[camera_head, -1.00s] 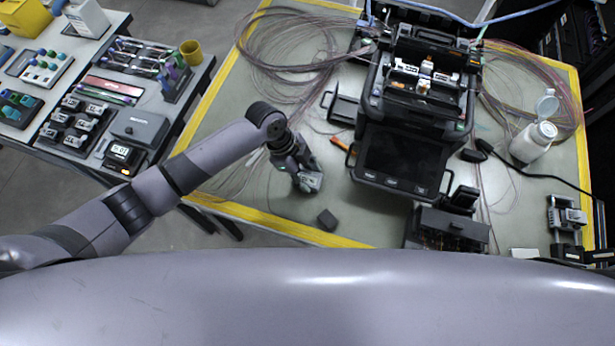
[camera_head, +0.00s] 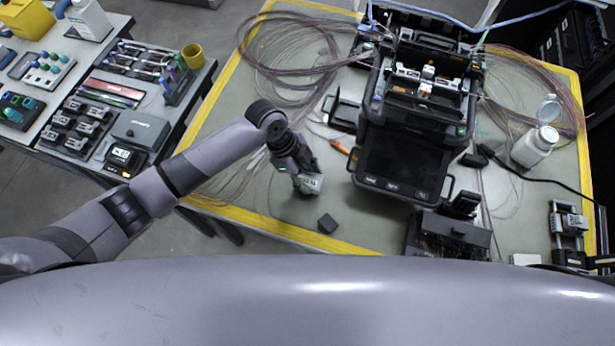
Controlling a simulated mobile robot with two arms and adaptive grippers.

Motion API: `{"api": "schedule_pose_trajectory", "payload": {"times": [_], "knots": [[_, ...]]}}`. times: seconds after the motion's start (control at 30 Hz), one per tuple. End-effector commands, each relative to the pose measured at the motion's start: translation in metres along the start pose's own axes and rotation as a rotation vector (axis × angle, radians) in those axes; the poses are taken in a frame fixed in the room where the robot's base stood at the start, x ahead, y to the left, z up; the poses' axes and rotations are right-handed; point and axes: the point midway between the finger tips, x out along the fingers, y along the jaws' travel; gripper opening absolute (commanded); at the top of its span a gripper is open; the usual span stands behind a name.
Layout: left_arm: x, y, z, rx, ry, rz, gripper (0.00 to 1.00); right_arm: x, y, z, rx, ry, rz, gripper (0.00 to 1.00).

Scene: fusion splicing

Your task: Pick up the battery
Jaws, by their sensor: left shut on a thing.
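My left gripper (camera_head: 308,183) points down over the mat, left of the splicer, and is shut on a small light-grey thing that I take to be the battery. The fingers and wrist hide most of it, and I cannot tell whether it touches the mat. My right gripper is not in view.
The work mat (camera_head: 265,205) has a yellow edge. Coiled fibres (camera_head: 275,55) lie at its back left. A side table (camera_head: 45,130) at left holds trays and tools. Bare mat surrounds the gripper's front.

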Motion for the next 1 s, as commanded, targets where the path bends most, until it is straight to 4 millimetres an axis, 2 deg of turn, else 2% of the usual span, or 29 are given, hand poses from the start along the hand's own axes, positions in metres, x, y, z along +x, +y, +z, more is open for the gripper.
{"api": "schedule_pose_trajectory", "payload": {"times": [0.17, 0.4, 0.6, 0.8, 1.0], "knots": [[-0.034, -0.002, -0.015, 0.007, 0.003, -0.009, 0.0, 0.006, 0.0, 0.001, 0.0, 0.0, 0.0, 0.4], [-0.1, -0.002, -0.042, 0.009, 0.001, -0.01, 0.0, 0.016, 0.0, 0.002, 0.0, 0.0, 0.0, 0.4], [-0.143, -0.001, -0.06, 0.005, 0.002, -0.006, 0.0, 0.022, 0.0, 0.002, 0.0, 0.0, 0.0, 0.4], [-0.167, -0.001, -0.07, 0.003, 0.002, -0.004, 0.0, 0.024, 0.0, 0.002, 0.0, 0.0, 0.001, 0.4], [-0.174, 0.0, -0.073, 0.003, 0.002, -0.003, 0.0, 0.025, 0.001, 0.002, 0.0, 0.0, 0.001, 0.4]]}}
